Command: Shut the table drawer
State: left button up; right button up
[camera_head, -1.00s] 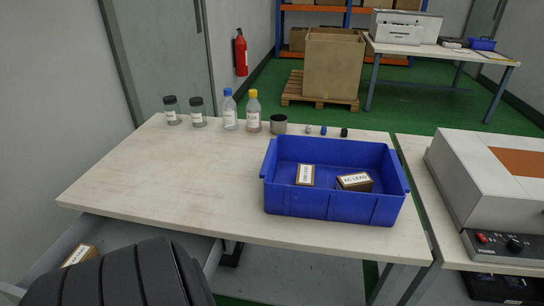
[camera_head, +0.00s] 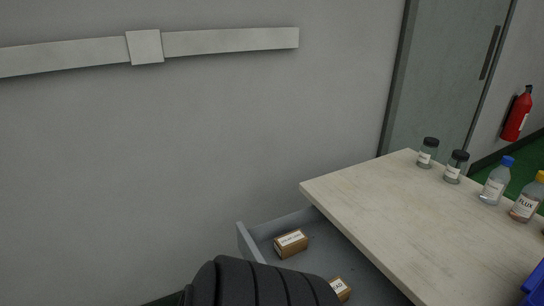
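The table drawer (camera_head: 276,222) is a grey tray standing open from under the left end of the light wooden table (camera_head: 399,213). A small brown labelled box (camera_head: 291,243) lies inside it near its far wall. A second brown box (camera_head: 340,288) lies nearer, partly hidden by my dark ribbed arm. That arm covers the near part of the drawer at the bottom of the picture. Neither of my grippers shows.
Two dark-capped jars (camera_head: 427,153), a blue-capped bottle (camera_head: 497,181) and a yellow-capped bottle labelled FLUX (camera_head: 527,198) stand along the table's far edge. A blue bin (camera_head: 535,285) shows at the right edge. A grey wall (camera_head: 190,150) rises behind the drawer.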

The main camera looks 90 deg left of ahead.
aim_at(329, 254)
jog(key=u, duration=0.45)
jog(key=j+u, duration=0.15)
jog(key=u, duration=0.3)
jog(key=j+u, duration=0.15)
jog(key=u, duration=0.3)
jog(key=j+u, duration=0.1)
jog(key=u, duration=0.35)
jog(key=j+u, duration=0.1)
jog(key=u, duration=0.35)
